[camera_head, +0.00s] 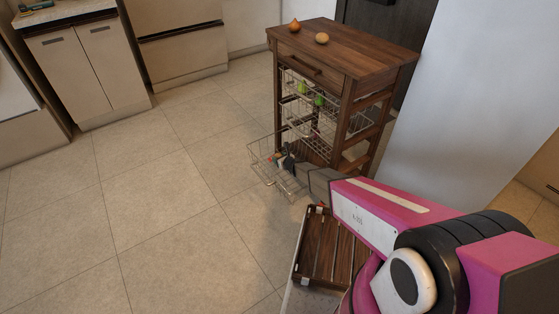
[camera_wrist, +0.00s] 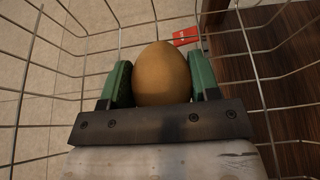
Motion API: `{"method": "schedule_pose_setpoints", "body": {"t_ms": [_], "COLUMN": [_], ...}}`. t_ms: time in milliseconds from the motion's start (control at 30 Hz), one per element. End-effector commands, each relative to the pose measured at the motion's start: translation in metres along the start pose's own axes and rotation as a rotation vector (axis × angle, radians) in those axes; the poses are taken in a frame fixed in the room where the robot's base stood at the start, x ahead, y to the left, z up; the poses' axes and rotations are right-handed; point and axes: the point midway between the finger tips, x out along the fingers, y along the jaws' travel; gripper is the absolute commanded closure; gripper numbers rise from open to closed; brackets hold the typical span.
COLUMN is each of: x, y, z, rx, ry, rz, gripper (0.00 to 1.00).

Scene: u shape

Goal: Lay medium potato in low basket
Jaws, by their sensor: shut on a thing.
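In the wrist view, my gripper (camera_wrist: 162,90) is shut on a brown, egg-shaped potato (camera_wrist: 162,74), with a green finger pressed on each side. Wires of the low basket (camera_wrist: 65,45) surround the potato and the fingers. In the head view, the low basket (camera_head: 262,158) is pulled out at the bottom of the wooden cart, and my gripper (camera_head: 283,163) reaches into it. The held potato is hard to make out there. A paler potato-like item (camera_head: 322,38) lies on the cart top.
The wooden cart (camera_head: 345,50) has an onion-like item (camera_head: 294,25) on top and upper wire baskets holding green produce (camera_head: 318,100). A red item (camera_wrist: 185,36) shows beyond the potato. A slatted wooden tray (camera_head: 325,250) is below my arm. Floor at left is clear.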

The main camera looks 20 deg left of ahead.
Motion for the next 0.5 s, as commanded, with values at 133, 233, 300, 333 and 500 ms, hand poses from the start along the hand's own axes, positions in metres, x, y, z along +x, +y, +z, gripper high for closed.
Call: {"method": "schedule_pose_setpoints", "body": {"t_ms": [133,233,300,333,500], "x": [0.0033,0.0028,0.0030,0.0032,0.0040], "y": [0.0000,0.0000,0.0000,0.0000,-0.0001], "z": [-0.0080,-0.0073,-0.0075,-0.0079,-0.0098], "rx": [0.001,0.001,0.001,0.001,0.001], "ry": [-0.001,-0.001,-0.001,0.000,0.000], "rz": [0.000,0.000,0.000,0.000,0.000], "gripper": [0.70,0.70,0.70,0.70,0.21]}}
